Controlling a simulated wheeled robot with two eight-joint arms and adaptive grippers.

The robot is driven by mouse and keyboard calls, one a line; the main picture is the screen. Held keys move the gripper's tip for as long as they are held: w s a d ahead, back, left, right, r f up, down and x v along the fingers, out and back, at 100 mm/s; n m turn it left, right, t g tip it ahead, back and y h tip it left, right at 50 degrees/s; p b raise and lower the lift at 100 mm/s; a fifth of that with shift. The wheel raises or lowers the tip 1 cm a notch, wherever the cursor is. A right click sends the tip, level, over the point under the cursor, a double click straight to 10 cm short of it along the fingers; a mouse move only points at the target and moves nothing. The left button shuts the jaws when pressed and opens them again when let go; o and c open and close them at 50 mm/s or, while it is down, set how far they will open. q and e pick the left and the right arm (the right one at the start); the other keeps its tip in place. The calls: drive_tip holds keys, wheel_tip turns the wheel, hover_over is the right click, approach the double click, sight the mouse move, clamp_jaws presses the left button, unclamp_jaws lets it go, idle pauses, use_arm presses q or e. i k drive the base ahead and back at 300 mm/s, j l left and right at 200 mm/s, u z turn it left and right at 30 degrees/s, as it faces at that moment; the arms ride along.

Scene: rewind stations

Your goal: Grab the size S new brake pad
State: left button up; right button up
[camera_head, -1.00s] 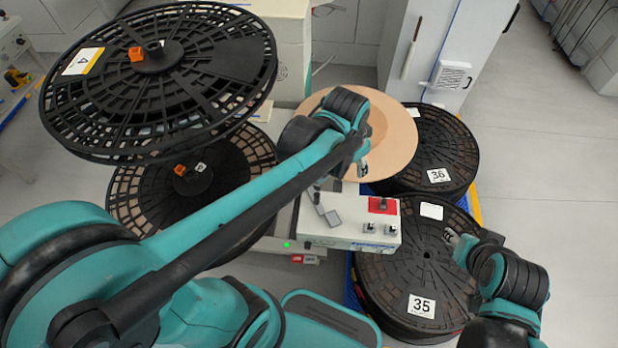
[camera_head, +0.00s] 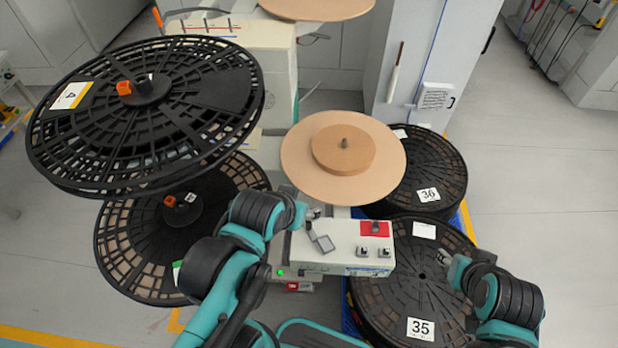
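No part marked as a size S brake pad can be made out. A large tan disc (camera_head: 300,165) with a smaller, thicker tan disc (camera_head: 343,150) on it lies face up at the middle; I cannot tell if either is a brake pad. My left gripper (camera_head: 303,215) is just below the large disc, by the left end of the white control box (camera_head: 340,242). Its fingers are small and partly hidden, so its opening is unclear. My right gripper (camera_head: 452,268) is over the right part of the lower reel stack (camera_head: 385,290); its finger gap is unclear.
Big black reels (camera_head: 150,110) stand at the left, close to my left arm. Another reel stack (camera_head: 425,165), labelled 36, lies at the right. A tan disc (camera_head: 318,8) shows at the top edge. Grey floor (camera_head: 550,190) is clear at the right.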

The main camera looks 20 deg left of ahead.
sight(363, 252)
drive_tip(key=k, duration=0.6)
drive_tip(key=j+z, duration=0.1)
drive_tip(key=z, duration=0.3)
drive_tip(key=j+z, duration=0.1)
drive_tip(key=z, duration=0.3)
drive_tip(key=j+z, duration=0.1)
drive_tip(key=z, duration=0.3)
drive_tip(key=k+j+z, duration=0.1)
drive_tip(key=z, duration=0.3)
drive_tip(key=k+j, duration=0.25)
drive_tip(key=j, duration=0.2)
drive_tip(key=z, duration=0.05)
